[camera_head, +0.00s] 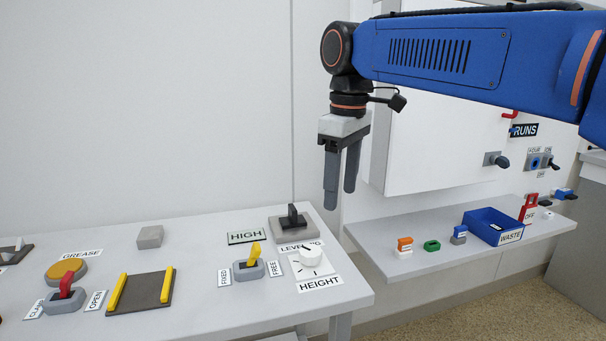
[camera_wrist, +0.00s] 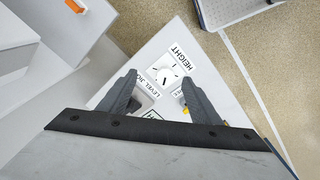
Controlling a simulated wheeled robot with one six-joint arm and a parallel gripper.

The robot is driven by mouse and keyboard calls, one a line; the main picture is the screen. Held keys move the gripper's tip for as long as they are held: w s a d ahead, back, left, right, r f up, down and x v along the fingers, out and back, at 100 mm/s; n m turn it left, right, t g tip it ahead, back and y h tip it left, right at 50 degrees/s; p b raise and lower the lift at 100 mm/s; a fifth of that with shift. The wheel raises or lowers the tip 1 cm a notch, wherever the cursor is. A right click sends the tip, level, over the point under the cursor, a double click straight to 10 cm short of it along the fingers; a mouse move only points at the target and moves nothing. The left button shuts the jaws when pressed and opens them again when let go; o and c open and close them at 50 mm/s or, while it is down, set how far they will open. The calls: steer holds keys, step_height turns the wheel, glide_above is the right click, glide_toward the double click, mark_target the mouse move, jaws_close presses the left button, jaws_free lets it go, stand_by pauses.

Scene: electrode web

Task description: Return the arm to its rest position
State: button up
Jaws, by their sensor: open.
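My gripper (camera_head: 341,203) points straight down on the end of my blue arm. Its two grey fingers are apart with nothing between them. It hangs above the right end of the left table, clear of the table top. In the wrist view my gripper (camera_wrist: 157,100) is also open, with the white height knob (camera_wrist: 167,75) seen between and beyond the fingertips. In the head view the height knob (camera_head: 310,256) sits on its labelled plate near the table's right corner.
The grey table (camera_head: 210,310) carries a yellow lever (camera_head: 254,255), a black lever on a grey block (camera_head: 293,220), and a red-handled clamp (camera_head: 67,286). A side shelf (camera_head: 400,275) holds a blue waste bin (camera_head: 484,225) and small coloured pieces. A white cabinet (camera_head: 440,140) stands behind my gripper.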

steer(key=s+d+f+m+t, duration=0.2)
steer(key=s+d+f+m, duration=0.3)
steer(key=s+d+f, duration=0.4)
steer(key=s+d+f+m+t, duration=0.2)
steer(key=s+d+f+m, duration=0.4)
steer(key=s+d+f, duration=0.4)
step_height(320, 180, down, 6)
steer(key=shift+d+r, duration=0.2)
steer(key=shift+d, duration=0.7)
